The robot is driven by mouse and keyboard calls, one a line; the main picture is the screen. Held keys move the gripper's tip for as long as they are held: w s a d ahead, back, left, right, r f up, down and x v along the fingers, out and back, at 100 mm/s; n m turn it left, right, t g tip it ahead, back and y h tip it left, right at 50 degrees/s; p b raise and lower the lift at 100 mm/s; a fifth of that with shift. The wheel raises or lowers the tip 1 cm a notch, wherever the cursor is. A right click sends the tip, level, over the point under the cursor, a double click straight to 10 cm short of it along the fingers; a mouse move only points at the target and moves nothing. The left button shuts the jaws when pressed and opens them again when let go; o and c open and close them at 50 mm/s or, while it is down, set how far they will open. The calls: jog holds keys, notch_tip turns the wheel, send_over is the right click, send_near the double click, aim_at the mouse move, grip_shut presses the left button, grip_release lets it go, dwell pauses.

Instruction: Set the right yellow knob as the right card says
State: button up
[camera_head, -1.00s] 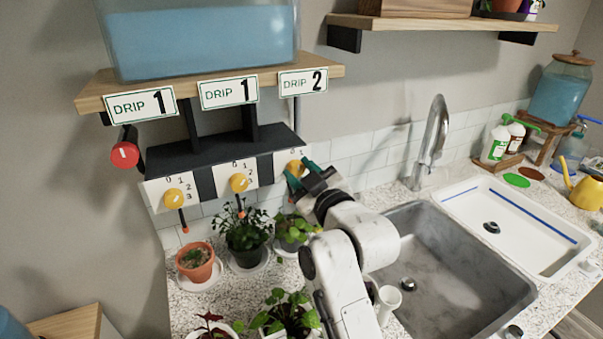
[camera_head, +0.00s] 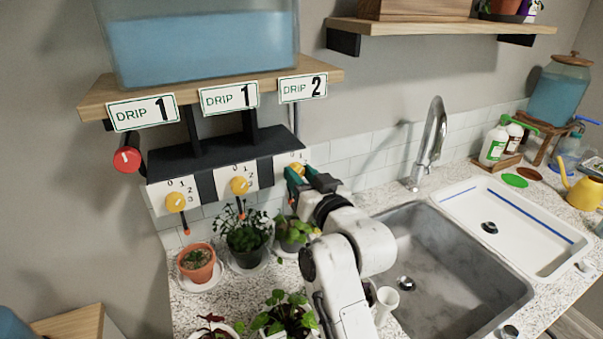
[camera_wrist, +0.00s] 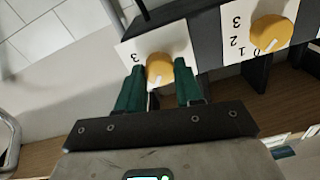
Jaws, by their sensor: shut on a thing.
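The right card (camera_head: 303,87) reads DRIP 2. The right yellow knob (camera_wrist: 159,68) is on the right white dial plate (camera_wrist: 140,50) below that card. In the head view the knob (camera_head: 297,169) is partly behind my gripper (camera_head: 309,180). In the wrist view the green fingers of my gripper (camera_wrist: 160,88) stand on both sides of the knob, shut on it. The knob's white mark points down and slightly left in that view. A 3 shows on the plate there; most other numbers are hidden by the fingers.
The middle yellow knob (camera_head: 239,185) and left yellow knob (camera_head: 175,201) sit close by on the same panel. A red knob (camera_head: 127,159) is at far left. Potted plants (camera_head: 247,240) stand below. The sink (camera_head: 450,275) is at right.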

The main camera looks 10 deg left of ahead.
jog(key=m+p, duration=0.2)
jog(key=m, duration=0.3)
jog(key=shift+m, duration=0.3)
jog(key=shift+m+p, duration=0.75)
jog(key=shift+m, duration=0.75)
jog(key=shift+f, duration=0.1)
jog(key=o, duration=1)
jog(key=shift+o, duration=0.2)
jog(key=b+v, duration=0.2)
jog(key=v, duration=0.8)
jog(key=shift+s+d, duration=0.2)
jog(key=shift+s, duration=0.15)
jog(key=shift+f, duration=0.1)
